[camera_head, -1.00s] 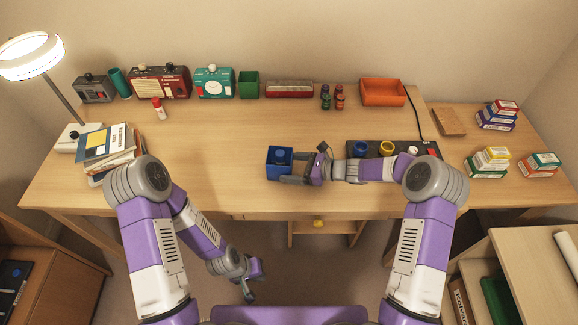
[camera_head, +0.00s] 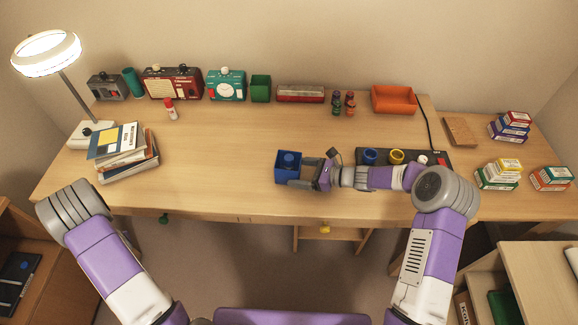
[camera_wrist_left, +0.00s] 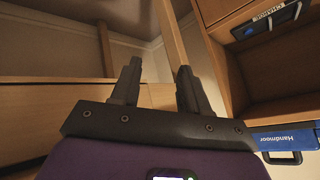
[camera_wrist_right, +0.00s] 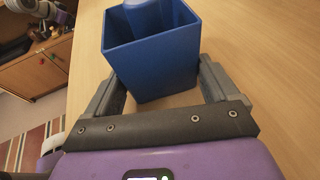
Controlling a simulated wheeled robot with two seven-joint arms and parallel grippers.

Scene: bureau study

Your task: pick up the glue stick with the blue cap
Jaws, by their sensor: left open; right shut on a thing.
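A square blue cup (camera_head: 288,178) stands on the desk, with a round blue thing (camera_head: 289,158) inside it. In the right wrist view that thing is a blue cylinder (camera_wrist_right: 146,14) in the cup (camera_wrist_right: 150,60); its lower part is hidden, and I cannot tell if it is the glue stick's cap. My right gripper (camera_head: 302,176) is shut on the cup, one finger on each side. A white stick with a red cap (camera_head: 170,110) stands at the back left. My left gripper (camera_wrist_left: 157,75) is open and empty, low by wooden furniture; the head view does not show it.
Books (camera_head: 125,152) and a lamp (camera_head: 62,85) stand at the left. A black holder with coloured rings (camera_head: 430,170) lies behind my right forearm. Radios, a green cup (camera_head: 260,90) and an orange tray (camera_head: 394,100) line the back. The desk's middle is clear. A blue case (camera_wrist_left: 284,140) shows near my left gripper.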

